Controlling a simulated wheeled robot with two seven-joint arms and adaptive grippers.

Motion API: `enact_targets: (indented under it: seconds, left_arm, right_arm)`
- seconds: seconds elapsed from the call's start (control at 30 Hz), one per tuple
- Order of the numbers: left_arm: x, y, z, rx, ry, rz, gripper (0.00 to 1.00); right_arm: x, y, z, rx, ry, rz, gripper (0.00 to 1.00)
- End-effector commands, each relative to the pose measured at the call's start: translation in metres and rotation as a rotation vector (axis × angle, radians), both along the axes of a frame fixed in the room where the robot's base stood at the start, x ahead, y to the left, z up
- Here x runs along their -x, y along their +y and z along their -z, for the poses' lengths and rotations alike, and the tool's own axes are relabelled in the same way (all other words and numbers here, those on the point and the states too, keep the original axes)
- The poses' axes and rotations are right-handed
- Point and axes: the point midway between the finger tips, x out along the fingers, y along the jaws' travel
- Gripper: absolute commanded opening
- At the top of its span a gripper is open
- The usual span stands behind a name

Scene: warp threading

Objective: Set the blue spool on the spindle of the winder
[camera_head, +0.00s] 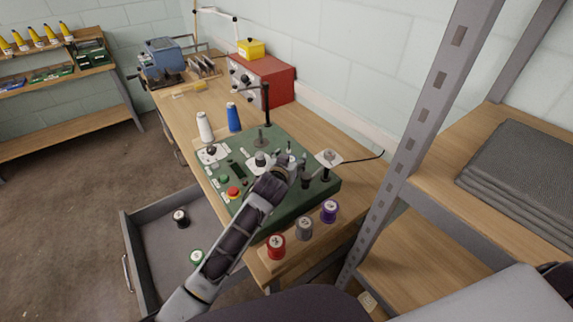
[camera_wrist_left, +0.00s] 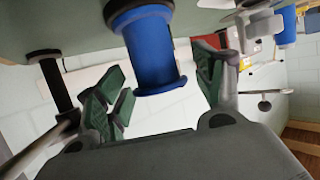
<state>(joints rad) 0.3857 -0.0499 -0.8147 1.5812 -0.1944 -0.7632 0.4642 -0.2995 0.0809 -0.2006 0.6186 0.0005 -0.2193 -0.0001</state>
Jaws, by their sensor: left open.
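The green winder (camera_head: 300,200) sits on the bench, with small posts and discs on its top. A blue spool (camera_wrist_left: 150,45) shows in the left wrist view, its one end against or close to the winder's green surface (camera_wrist_left: 210,15). My left gripper (camera_head: 290,165) is over the winder's right half. In the left wrist view its open fingers (camera_wrist_left: 160,75) stand on both sides of the spool, with gaps visible. The gripper hides this spool in the head view. The spindle under it is hidden, so I cannot tell its seating. My right gripper is not in view.
Red (camera_head: 276,246), grey (camera_head: 304,228) and purple (camera_head: 329,211) spools line the front. An open drawer (camera_head: 150,235) holds black and green spools. A metal shelf post (camera_head: 420,120) rises at right.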

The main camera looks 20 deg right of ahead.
Motion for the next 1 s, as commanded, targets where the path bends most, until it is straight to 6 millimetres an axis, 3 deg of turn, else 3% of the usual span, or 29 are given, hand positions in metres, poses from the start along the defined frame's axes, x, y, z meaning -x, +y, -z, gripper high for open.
enact_targets:
  seconds: [0.37,1.0]
  left_arm:
    - [0.014,0.009,-0.006,0.001,0.000,0.000,0.68]
    - [0.060,0.036,-0.027,0.000,0.001,0.000,0.68]
  right_arm:
    - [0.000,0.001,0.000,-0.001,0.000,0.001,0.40]
    - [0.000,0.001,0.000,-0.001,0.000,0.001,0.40]
